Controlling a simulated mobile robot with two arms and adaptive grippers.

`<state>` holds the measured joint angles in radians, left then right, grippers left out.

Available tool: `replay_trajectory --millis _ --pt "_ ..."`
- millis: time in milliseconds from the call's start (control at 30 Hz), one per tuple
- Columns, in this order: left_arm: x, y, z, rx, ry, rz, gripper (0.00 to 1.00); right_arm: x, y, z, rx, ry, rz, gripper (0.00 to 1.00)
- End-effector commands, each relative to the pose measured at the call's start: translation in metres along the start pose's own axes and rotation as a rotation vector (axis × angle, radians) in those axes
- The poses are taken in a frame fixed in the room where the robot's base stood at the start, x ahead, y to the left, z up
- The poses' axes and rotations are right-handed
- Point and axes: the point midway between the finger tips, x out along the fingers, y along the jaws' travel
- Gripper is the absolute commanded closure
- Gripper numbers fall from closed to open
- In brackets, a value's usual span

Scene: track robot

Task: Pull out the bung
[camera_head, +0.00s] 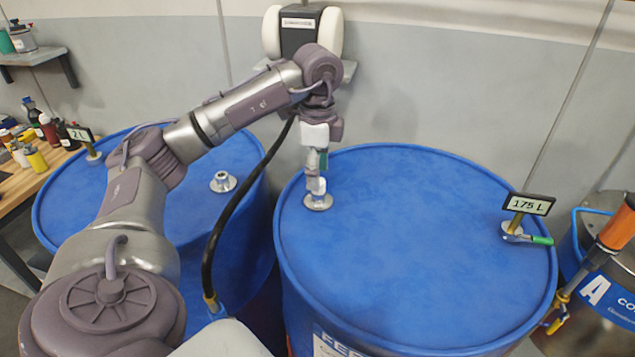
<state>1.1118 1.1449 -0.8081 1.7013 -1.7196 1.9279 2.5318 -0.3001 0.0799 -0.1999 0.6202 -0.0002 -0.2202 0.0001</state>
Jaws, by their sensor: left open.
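My left gripper (316,176) points down over a silver round bung (318,203) near the left rim of the right blue drum (400,262). Its fingers are open and right at the bung; whether they touch it I cannot tell. They hide the upper part of the bung, and its flange lies flat on the drum top. A second silver fitting (222,182) stands on the left blue drum (190,217). My right gripper is not in view.
A "175 L" sign (528,204) and a green-handled valve (527,239) stand at the right drum's right side. A black hose (232,212) curves between the drums. A grey drum with an orange-handled tool (618,228) is at far right. Bottles crowd the left bench.

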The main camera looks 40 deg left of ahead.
Motion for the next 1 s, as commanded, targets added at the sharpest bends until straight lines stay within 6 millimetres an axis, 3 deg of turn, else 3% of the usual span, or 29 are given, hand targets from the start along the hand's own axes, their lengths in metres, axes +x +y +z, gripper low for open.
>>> replay_trajectory --millis 200,567,933,1000 --pt "0.023 0.000 0.000 0.000 -0.001 0.002 0.42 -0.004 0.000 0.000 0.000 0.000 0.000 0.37" --pt "0.028 0.000 0.000 0.000 0.000 0.000 0.42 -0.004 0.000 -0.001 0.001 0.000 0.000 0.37" --pt "0.028 0.000 0.000 0.001 0.001 0.000 1.00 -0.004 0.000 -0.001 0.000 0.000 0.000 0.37" --pt "0.028 0.000 0.000 0.001 0.001 0.000 1.00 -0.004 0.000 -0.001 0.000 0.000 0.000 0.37"
